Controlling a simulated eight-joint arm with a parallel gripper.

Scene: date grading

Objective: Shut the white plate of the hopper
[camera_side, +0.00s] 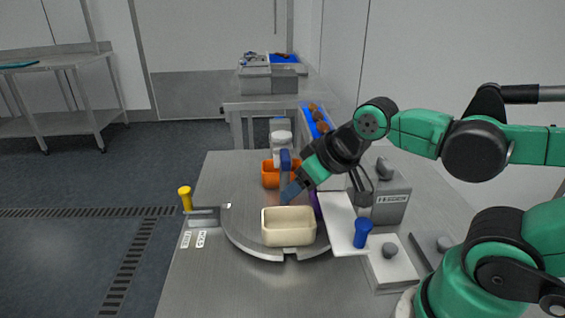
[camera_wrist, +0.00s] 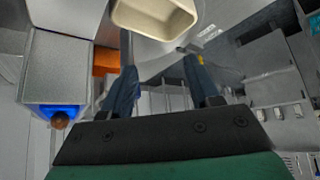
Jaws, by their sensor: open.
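The white plate (camera_side: 342,219) lies to the right of the cream tray in the side view, with a blue knob (camera_side: 362,232) upright near its front right end. A purple strip (camera_side: 315,204) shows along its left edge. A blue chute (camera_side: 317,122) holding several brown dates lies behind my arm; my arm hides part of it, and I cannot tell how it joins the plate. My gripper (camera_side: 289,178) is open and empty, above the table, left of the plate and apart from the knob. Its two dark blue fingers stand spread in the wrist view (camera_wrist: 161,90).
A cream tray (camera_side: 288,236) sits on the grey round disc (camera_side: 240,236). An orange container (camera_side: 269,178) stands behind. A yellow-handled lever (camera_side: 186,198) is at the left. Grey boxes with knobs (camera_side: 390,272) stand right of the plate. The table's front left is clear.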

